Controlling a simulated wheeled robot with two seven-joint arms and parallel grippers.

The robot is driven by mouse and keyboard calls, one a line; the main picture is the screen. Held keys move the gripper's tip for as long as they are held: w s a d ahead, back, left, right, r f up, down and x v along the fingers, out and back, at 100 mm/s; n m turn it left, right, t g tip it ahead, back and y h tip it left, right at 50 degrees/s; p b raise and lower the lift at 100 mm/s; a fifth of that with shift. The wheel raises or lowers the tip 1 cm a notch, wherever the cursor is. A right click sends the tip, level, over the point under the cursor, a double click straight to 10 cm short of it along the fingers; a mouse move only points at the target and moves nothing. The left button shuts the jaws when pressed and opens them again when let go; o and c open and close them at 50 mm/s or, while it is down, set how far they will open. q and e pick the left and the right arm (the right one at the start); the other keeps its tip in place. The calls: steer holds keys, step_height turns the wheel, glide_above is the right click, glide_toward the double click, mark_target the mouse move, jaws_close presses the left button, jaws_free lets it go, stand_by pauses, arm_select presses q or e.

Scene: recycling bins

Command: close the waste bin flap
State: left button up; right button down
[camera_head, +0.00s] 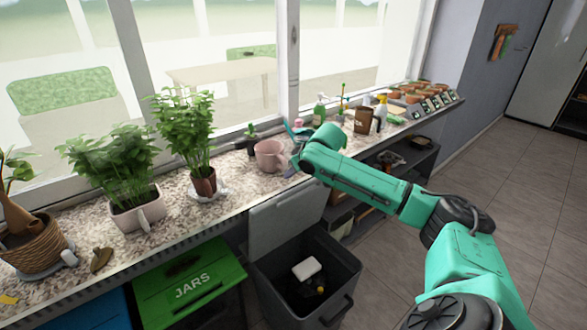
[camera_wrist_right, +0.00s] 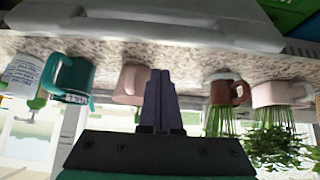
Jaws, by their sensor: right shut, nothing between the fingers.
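The grey waste bin (camera_head: 346,266) stands open below the counter in the head view. A white item (camera_head: 306,268) and a small yellow one lie inside. Its grey flap (camera_head: 285,222) stands raised, nearly upright, against the counter front. My right gripper (camera_head: 291,171) is above the counter edge, just over the flap's top edge and beside a pink pot (camera_head: 269,155). In the right wrist view its dark fingers (camera_wrist_right: 160,95) are shut and empty. A grey edge, likely the flap (camera_wrist_right: 170,32), crosses the top there, apart from the fingertips. My left gripper is not in view.
The green JARS bin (camera_head: 190,286), lid shut, stands left of the waste bin. Potted plants (camera_head: 186,140) line the counter. Shelves are on the right; the floor (camera_head: 470,180) beyond is clear.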

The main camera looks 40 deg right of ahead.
step_height(320, 180, down, 4)
steer(key=shift+d+r+p, duration=0.1)
steer(key=shift+d+p, duration=0.05)
steer(key=shift+p, duration=0.35)
steer(key=shift+s, duration=0.4)
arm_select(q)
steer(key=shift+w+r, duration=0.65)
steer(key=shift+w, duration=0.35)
arm_select(e)
steer(key=shift+w, duration=0.1)
